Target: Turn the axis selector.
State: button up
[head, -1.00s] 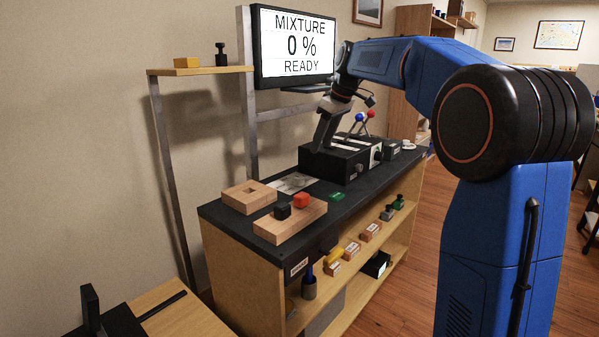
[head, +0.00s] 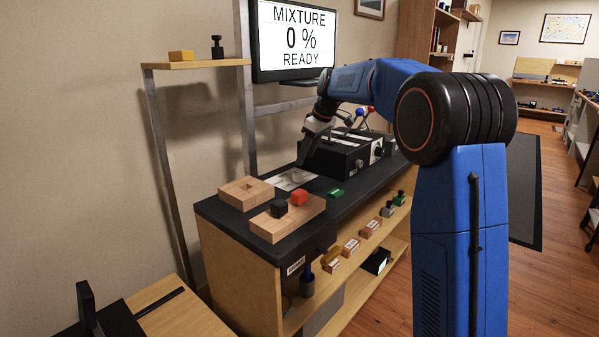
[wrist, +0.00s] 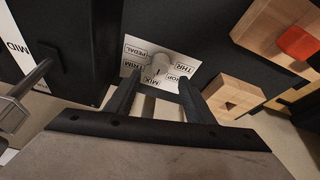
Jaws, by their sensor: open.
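The axis selector plate (wrist: 180,50) is a pale label sheet with PEDAL, TRIM, MIX, PROP and THR marked around a grey round centre (wrist: 157,72). In the head view the plate (head: 290,181) lies flat on the dark bench top, partly hidden by my gripper. My gripper (wrist: 160,88) is open and empty, with its fingers pointing at the plate in the wrist view. In the head view my gripper (head: 302,160) hangs over the plate beside the black lever box. I cannot tell the exact gap, and no contact is visible.
The black lever box (head: 335,157) stands close to my gripper, with blue and red knobs on levers. A monitor (head: 292,40) reads MIXTURE 0 % READY.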

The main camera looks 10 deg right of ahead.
aim_at(298, 173)
jog(key=x, duration=0.7)
jog(key=shift+a+f, duration=0.1)
jog(key=shift+f, duration=0.2)
jog(key=shift+c, duration=0.7)
jog(key=c, duration=0.9)
